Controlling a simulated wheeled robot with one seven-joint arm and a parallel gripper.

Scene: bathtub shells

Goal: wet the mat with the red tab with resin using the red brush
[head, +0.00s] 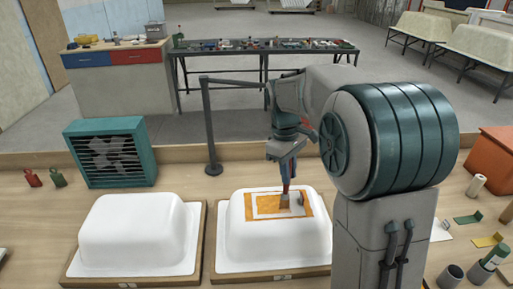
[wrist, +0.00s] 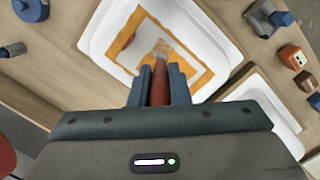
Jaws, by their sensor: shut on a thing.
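My gripper (head: 287,158) is shut on the red brush (head: 286,186), which points down at the right white tub shell (head: 238,238). In the wrist view the brush's red handle (wrist: 160,88) stands between the two fingers (wrist: 161,72). An orange-bordered mat (head: 248,203) lies on top of that shell, with pale patches inside the border. The brush's tan bristles (head: 284,202) are at the mat's right half and seem to touch it. In the wrist view the mat (wrist: 190,61) is partly hidden by the brush and fingers.
A second white shell (head: 135,228) stands bare to the left. A grey post (head: 210,130) rises behind the right shell. Cups and small items lie at the right.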

